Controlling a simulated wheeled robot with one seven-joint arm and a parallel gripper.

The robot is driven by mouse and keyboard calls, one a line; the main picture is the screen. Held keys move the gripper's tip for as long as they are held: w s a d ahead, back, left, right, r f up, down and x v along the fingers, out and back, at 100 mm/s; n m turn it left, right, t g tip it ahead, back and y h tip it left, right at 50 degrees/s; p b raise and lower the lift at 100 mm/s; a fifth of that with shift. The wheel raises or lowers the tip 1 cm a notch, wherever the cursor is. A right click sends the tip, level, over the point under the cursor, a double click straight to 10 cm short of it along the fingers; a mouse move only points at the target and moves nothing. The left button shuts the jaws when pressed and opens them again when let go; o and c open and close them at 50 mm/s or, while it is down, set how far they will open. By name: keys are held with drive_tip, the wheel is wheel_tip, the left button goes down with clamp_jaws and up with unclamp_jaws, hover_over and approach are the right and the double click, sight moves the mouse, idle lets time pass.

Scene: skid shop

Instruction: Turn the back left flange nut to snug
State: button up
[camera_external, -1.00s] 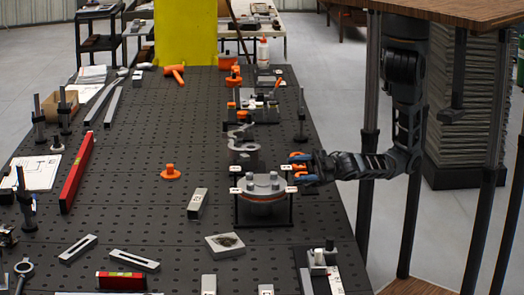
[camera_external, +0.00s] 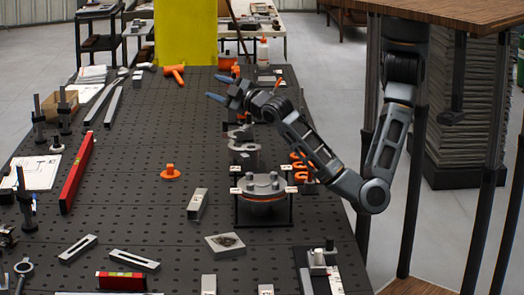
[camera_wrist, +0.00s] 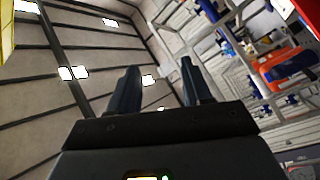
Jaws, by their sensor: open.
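A round grey flange (camera_external: 262,191) with several nuts on top sits on a black-legged stand near the right edge of the black table in the external view. One nut (camera_external: 250,178) stands at the flange's left side; the nuts are too small to tell how tight they are. My gripper (camera_external: 218,88) is open and empty. It is raised above the table, beyond the flange, with its blue fingertips toward the left. In the wrist view, the two fingers (camera_wrist: 160,78) stand apart with nothing between them, facing the ceiling and shelving. The flange is not in that view.
Grey clamp-like parts (camera_external: 243,147) stand just behind the flange. An orange coiled part (camera_external: 298,166) is at its right. An orange knob (camera_external: 170,172), a grey block (camera_external: 197,203) and a red level (camera_external: 77,173) lie to the left. The table between them is clear.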

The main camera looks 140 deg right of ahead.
wheel_tip(320, 180, down, 2)
drive_tip(key=s+d+f+m+g+y, duration=0.1)
drive_tip(key=s+d+m+g+y, duration=0.1)
drive_tip(key=g+y, duration=0.1)
drive_tip(key=n+y, duration=0.5)
drive_tip(key=y, duration=1.1)
hover_over(251, 183)
drive_tip(key=shift+t, duration=0.3)
wheel_tip(251, 183, down, 11)
drive_tip(key=shift+r+b, duration=0.1)
drive_tip(key=shift+b, duration=0.3)
drive_tip(key=shift+f, duration=3.85)
drive_tip(key=shift+c, duration=0.4)
drive_tip(key=shift+p, duration=0.3)
clamp_jaws()
